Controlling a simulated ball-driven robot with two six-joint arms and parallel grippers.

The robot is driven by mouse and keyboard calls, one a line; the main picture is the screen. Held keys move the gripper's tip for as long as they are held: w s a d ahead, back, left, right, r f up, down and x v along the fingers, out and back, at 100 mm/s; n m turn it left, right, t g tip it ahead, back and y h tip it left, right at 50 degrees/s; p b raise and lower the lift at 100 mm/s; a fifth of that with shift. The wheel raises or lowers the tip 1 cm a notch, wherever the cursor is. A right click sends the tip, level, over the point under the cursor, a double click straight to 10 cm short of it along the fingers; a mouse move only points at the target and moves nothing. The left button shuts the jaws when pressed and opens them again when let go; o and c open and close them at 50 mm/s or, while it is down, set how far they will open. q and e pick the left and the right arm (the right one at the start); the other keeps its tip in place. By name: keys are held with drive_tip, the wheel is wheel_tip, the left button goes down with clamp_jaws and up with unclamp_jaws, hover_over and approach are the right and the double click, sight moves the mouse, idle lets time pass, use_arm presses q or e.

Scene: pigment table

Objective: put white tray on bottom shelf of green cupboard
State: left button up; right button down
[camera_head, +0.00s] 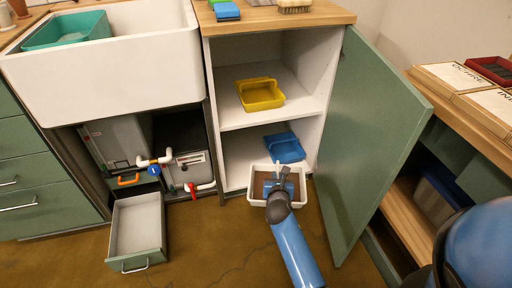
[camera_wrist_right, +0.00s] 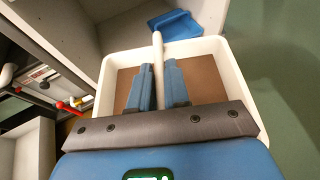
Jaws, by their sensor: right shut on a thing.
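The white tray (camera_head: 301,186) has a brown inside and a pale upright handle (camera_wrist_right: 158,50). In the head view it is at the front opening of the green cupboard, low down by the bottom shelf (camera_head: 240,158). Its front part reaches out over the floor. My right gripper (camera_head: 279,179) is above the tray, and in the right wrist view its blue fingers (camera_wrist_right: 159,85) are shut on the tray's handle. The tray looks about level. I cannot tell whether it touches the shelf. The cupboard door (camera_head: 370,130) stands open on the right. My left gripper is not in view.
A blue tray (camera_head: 285,148) lies on the bottom shelf toward the back right. A yellow tray (camera_head: 261,95) is on the shelf above. The bottom shelf's left side is clear. An open drawer (camera_head: 137,230) juts out at left, near pipes with a red valve (camera_head: 193,190).

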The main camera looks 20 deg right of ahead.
drive_tip(key=shift+n+t+y, duration=0.3)
drive_tip(key=shift+n+y, duration=0.5)
drive_tip(key=shift+y, duration=0.1)
drive_tip(key=f, duration=0.3)
drive_tip(key=w+f, duration=0.1)
drive_tip(key=f, duration=0.5)
drive_tip(key=shift+w+a+f, duration=0.25)
drive_tip(key=shift+a+f, duration=0.05)
drive_tip(key=shift+f, duration=0.1)
drive_tip(key=s+a+f+n+y, duration=0.1)
drive_tip(key=a+f+n+y, duration=0.1)
drive_tip(key=a+f, duration=0.3)
drive_tip(key=shift+f+y, duration=0.4)
drive_tip(key=shift+f, duration=0.35)
drive_tip(key=shift+d, duration=0.1)
